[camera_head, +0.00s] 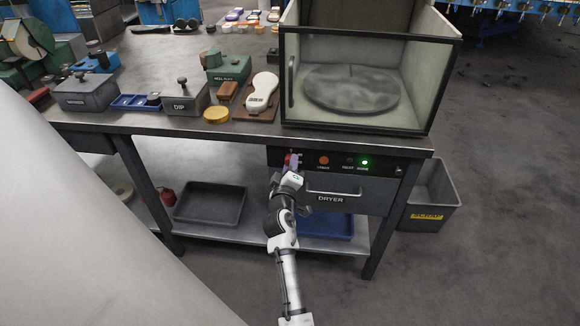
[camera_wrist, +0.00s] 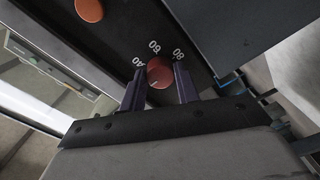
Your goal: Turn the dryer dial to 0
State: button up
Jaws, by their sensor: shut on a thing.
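The dryer dial (camera_wrist: 158,70) is a round orange-red knob on a black panel, with white 40, 60 and 80 printed around it in the wrist view. A small pale mark shows near its lower edge; I cannot tell which number it points to. My gripper (camera_wrist: 160,77) has its two dark fingers on either side of the dial, shut on it. In the head view my gripper (camera_head: 292,162) is at the left end of the dryer's control panel and hides most of the dial. The dryer drawer front (camera_head: 350,196) is below the panel.
An orange button (camera_head: 323,160) and a lit green lamp (camera_head: 364,162) are right of my gripper on the panel. The glass-walled dryer cabinet (camera_head: 415,85) stands above on the bench. A grey bin (camera_head: 432,195) stands on the floor at right.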

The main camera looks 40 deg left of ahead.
jog(key=o, duration=1)
jog(key=shift+c, duration=0.2)
jog(key=shift+s, duration=0.1)
jog(key=b+v, duration=0.2)
jog(key=v, duration=1.1)
jog(key=shift+s, duration=0.35)
jog(key=shift+d, duration=0.15)
